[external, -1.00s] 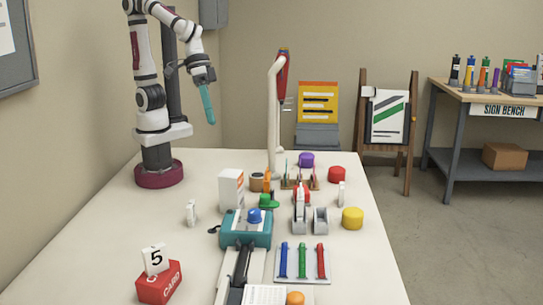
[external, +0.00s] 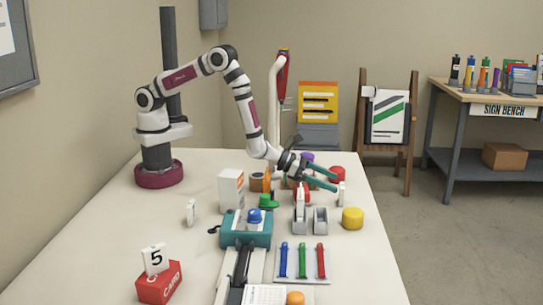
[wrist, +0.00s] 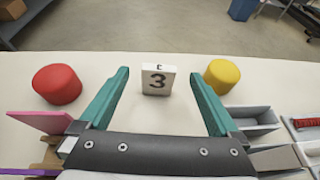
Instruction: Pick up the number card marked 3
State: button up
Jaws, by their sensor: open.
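The white number card marked 3 (wrist: 157,81) stands upright on the white table in the wrist view, its digit facing my camera. In the external view it is the thin white card (external: 341,195) near the table's right edge. My gripper (external: 335,181) is open, with two teal fingers reaching toward the card. In the wrist view my gripper (wrist: 160,75) has one fingertip on each side of the card, with gaps on both sides. I cannot tell how far the card lies between the fingers.
A red round block (wrist: 57,83) and a yellow one (wrist: 222,76) flank the card. Grey holders (external: 320,220) and a teal laminator (external: 246,229) stand nearer the camera. A card marked 5 (external: 155,259) stands in a red box (external: 160,284) at front left.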

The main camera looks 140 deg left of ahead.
aim_at(342, 185)
jog(key=x, duration=0.5)
jog(key=shift+s+f, duration=0.15)
jog(key=shift+f, duration=0.05)
jog(key=c, duration=1.4)
jog(key=shift+c, duration=0.2)
jog(key=shift+r, duration=0.15)
